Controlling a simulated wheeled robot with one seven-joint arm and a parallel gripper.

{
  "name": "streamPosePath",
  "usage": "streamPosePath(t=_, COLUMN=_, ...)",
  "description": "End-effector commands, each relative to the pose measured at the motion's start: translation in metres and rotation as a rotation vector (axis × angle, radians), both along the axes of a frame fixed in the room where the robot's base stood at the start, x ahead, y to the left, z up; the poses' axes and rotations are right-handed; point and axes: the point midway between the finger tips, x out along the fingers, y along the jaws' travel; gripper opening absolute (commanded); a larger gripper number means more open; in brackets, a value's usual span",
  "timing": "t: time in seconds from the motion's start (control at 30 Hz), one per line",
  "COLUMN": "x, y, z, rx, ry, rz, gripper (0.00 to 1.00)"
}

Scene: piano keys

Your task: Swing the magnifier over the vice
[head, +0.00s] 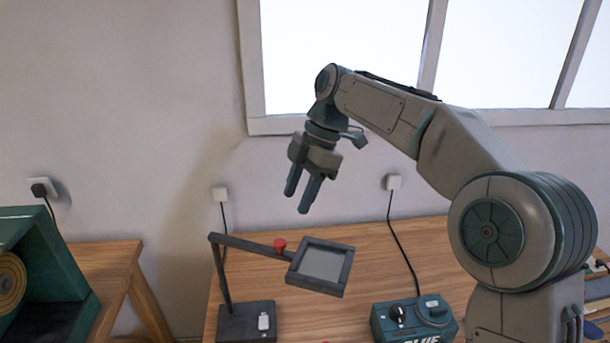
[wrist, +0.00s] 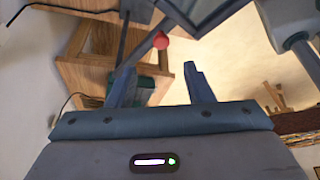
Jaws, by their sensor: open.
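The magnifier (head: 322,264) is a square dark-framed lens on a dark swing arm (head: 245,244) with a red knob (head: 280,244). Its post rises from a dark base (head: 246,322) on the wooden bench. In the wrist view the red knob (wrist: 160,41) shows beyond my fingers, with part of the lens frame (wrist: 200,10) at the top. My gripper (head: 303,204) is open and empty, pointing down in the air above the magnifier and touching nothing. I cannot make out a vice in either view.
A teal box with a black knob (head: 413,318) stands on the bench (head: 375,255) right of the magnifier. A green cabinet (head: 45,265) is at the far left. Cords hang from wall sockets behind the bench. Bench space behind the magnifier is clear.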

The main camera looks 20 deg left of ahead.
Motion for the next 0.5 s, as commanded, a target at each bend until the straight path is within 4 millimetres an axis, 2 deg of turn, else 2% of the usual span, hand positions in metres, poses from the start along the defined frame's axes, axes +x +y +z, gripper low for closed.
streamPosePath(t=0.2, x=0.009, y=-0.007, z=0.029, rx=0.001, ry=-0.001, rz=0.001, gripper=0.47)
streamPosePath(t=0.5, x=0.012, y=-0.01, z=0.039, rx=0.0, ry=0.0, rz=0.0, gripper=0.47)
